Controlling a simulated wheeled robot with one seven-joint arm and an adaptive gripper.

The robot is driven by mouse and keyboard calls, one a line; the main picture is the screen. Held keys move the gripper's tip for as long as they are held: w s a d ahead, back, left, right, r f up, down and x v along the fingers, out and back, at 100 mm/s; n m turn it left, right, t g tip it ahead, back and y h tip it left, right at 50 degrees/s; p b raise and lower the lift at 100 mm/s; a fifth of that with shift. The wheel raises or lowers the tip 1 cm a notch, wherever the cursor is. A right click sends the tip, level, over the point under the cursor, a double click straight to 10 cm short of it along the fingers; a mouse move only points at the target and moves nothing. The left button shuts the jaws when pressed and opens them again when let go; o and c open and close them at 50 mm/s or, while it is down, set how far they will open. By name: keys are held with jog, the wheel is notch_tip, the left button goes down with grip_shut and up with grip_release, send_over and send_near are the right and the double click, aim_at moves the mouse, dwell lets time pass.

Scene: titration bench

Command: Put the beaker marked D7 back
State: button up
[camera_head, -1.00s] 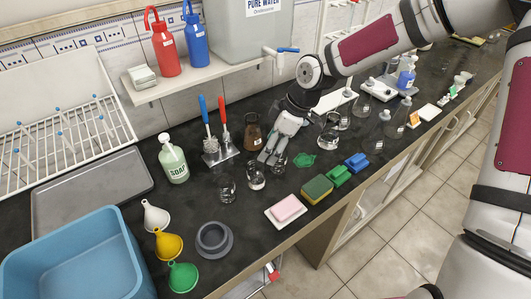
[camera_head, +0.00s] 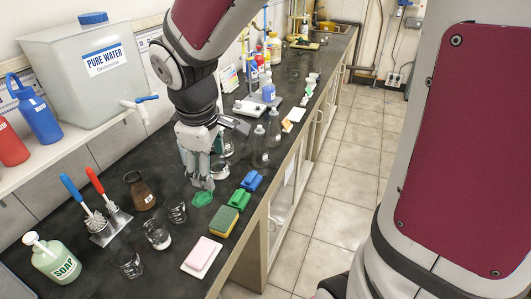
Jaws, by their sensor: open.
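My gripper (camera_head: 203,183) points down over the bench, open, with its fingertips just above or beside a small green item (camera_head: 203,198). No D7 mark is readable on any glass. Three small clear glass vessels stand to its left: one near the front (camera_head: 130,266), one with pale contents (camera_head: 157,236) and a small one (camera_head: 177,212) nearest the gripper. Another clear beaker (camera_head: 220,169) stands just right of the fingers, partly hidden by them. More glass behind the wrist is partly covered.
A brown flask (camera_head: 139,192), a brush stand (camera_head: 110,226) and a soap bottle (camera_head: 52,258) stand left. Blue (camera_head: 251,181) and green (camera_head: 239,199) blocks, a sponge (camera_head: 223,222) and a pink bar on a dish (camera_head: 201,255) line the front edge. Clear flasks (camera_head: 259,150) stand farther right.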

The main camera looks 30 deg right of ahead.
jog(key=s+d+r+m+t, duration=0.1)
jog(key=s+d+r+m, duration=0.1)
jog(key=s+r+m, duration=0.2)
jog(key=s+d+r+m+t+y, duration=0.1)
jog(key=s+r+m, duration=0.3)
jog(key=s, duration=0.7)
notch_tip(320, 180, up, 2)
jog(key=shift+s+d+r+m+t, duration=0.25)
jog(key=shift+d+m+t, duration=0.1)
jog(key=shift+t, duration=0.25)
